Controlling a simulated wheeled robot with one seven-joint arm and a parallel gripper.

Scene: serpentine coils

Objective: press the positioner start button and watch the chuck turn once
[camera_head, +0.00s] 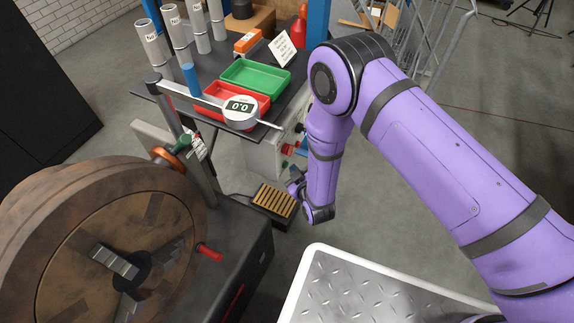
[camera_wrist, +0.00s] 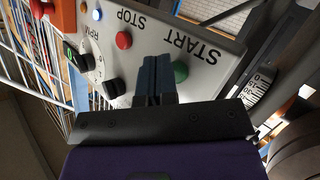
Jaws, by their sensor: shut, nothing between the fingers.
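The positioner chuck (camera_head: 118,268), a large brown disc with grey jaws, stands at the lower left of the head view. The grey control box (camera_head: 264,158) is beyond it, beside my purple arm. In the wrist view its panel (camera_wrist: 150,40) reads START, STOP and RPM upside down. The green start button (camera_wrist: 181,72) sits just right of my fingertips, partly hidden by them. The red stop button (camera_wrist: 124,40) is farther left. My gripper (camera_wrist: 155,62) is shut and empty, pointing at the panel. I cannot tell whether it touches the button.
A black knob (camera_wrist: 114,88) is left of my fingers on the panel. A shelf above the box holds a green tray (camera_head: 256,76) and a red tray (camera_head: 222,98). A foot pedal (camera_head: 273,201) lies on the floor below. A white-edged plate (camera_head: 360,290) is at the front.

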